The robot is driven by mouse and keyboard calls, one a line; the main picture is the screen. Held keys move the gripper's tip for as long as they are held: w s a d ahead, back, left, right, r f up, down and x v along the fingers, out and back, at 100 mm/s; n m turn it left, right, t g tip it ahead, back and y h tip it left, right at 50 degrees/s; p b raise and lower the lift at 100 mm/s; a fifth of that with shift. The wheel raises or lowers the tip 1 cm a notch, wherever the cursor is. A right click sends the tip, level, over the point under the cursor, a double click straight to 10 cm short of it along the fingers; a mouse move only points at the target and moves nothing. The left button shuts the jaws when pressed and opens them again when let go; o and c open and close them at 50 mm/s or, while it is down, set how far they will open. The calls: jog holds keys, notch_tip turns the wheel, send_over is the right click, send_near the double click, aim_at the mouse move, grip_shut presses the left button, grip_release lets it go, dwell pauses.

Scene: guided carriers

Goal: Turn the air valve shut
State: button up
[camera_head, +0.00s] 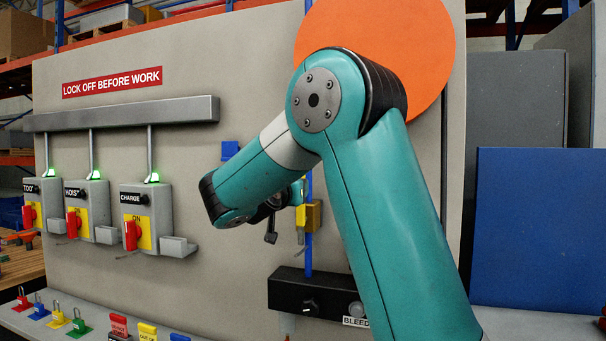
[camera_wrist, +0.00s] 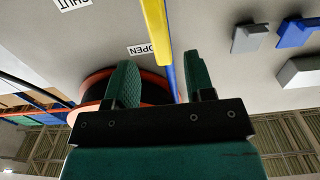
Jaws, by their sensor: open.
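The air valve's yellow lever (camera_wrist: 156,30) runs along the blue air pipe (camera_wrist: 170,80) in the wrist view. Its end lies beside the OPEN label (camera_wrist: 140,49); the SHUT label (camera_wrist: 72,4) is off to the left. My gripper (camera_wrist: 162,62) is open, its green fingertips on either side of the lever's end; I cannot tell whether either touches it. In the head view a yellow valve part (camera_head: 312,216) shows on the blue pipe (camera_head: 308,253), and my gripper (camera_head: 272,226) is to its left, partly hidden by my arm.
Switch boxes (camera_head: 146,200) with red handles hang left on the panel. A black box (camera_head: 290,292) marked BLEED sits low on the pipe. Coloured padlocks (camera_head: 79,322) and tags lie on the front ledge. An orange disc (camera_head: 410,40) is behind my arm.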

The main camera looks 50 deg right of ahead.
jog(key=p+x, duration=0.3)
jog(key=x, duration=0.4)
jog(key=shift+w+d+r+p, duration=0.1)
jog(key=shift+d+r+p, duration=0.05)
jog(key=shift+d+p, duration=0.15)
jog(key=shift+w+d, duration=0.15)
jog(key=shift+d, duration=0.2)
jog(key=shift+c, duration=0.2)
grip_shut()
